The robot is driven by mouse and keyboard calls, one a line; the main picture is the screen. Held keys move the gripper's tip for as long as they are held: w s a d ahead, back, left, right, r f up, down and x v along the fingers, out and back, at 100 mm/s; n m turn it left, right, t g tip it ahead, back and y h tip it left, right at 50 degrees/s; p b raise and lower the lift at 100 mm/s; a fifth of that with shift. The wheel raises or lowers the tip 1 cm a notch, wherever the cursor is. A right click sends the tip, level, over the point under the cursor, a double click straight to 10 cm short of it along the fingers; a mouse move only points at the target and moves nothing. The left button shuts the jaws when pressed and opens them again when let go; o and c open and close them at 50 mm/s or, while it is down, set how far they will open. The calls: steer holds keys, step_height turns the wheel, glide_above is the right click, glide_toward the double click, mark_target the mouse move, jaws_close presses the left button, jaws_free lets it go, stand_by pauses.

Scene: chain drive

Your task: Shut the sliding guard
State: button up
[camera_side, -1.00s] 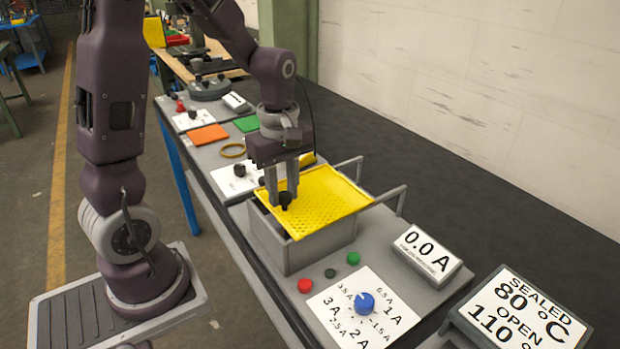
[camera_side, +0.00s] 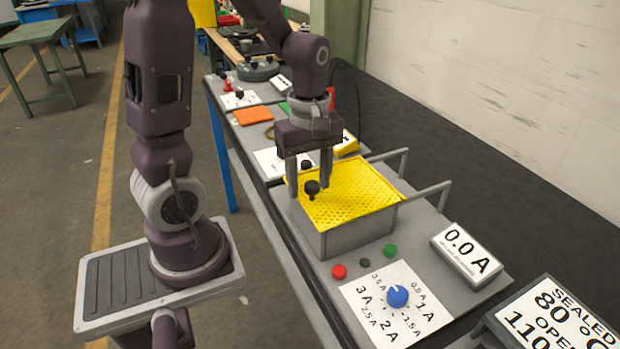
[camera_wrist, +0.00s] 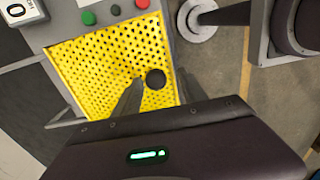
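The sliding guard (camera_side: 355,190) is a yellow perforated plate lying over the top of the grey box (camera_side: 358,228), its edges nearly level with the box walls. It also shows in the wrist view (camera_wrist: 102,62). A black round knob (camera_side: 312,187) stands on the guard near its left edge; in the wrist view the knob (camera_wrist: 155,79) sits between and slightly beyond my fingertips. My gripper (camera_side: 309,190) points down at the guard, its fingers apart on either side of the knob. Gaps show between the fingers and the knob.
Two grey rails (camera_side: 430,190) extend right of the box. In front are red (camera_side: 339,271) and green (camera_side: 390,250) buttons, a blue dial (camera_side: 398,295) and a 0.0 A display (camera_side: 466,254). An orange plate (camera_side: 253,116) lies farther back on the bench.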

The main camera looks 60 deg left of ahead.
step_height(320, 180, up, 7)
steer(key=shift+f, duration=0.1)
steer(key=shift+d+r, duration=0.1)
steer(key=shift+r, duration=0.2)
steer(key=s+d+r+m+t, duration=0.5)
steer(key=s+d+m, duration=0.4)
steer(key=m, duration=0.9)
steer(key=shift+s+r+t, duration=0.2)
steer(key=shift+r+t, duration=0.1)
steer(key=shift+c, duration=0.3)
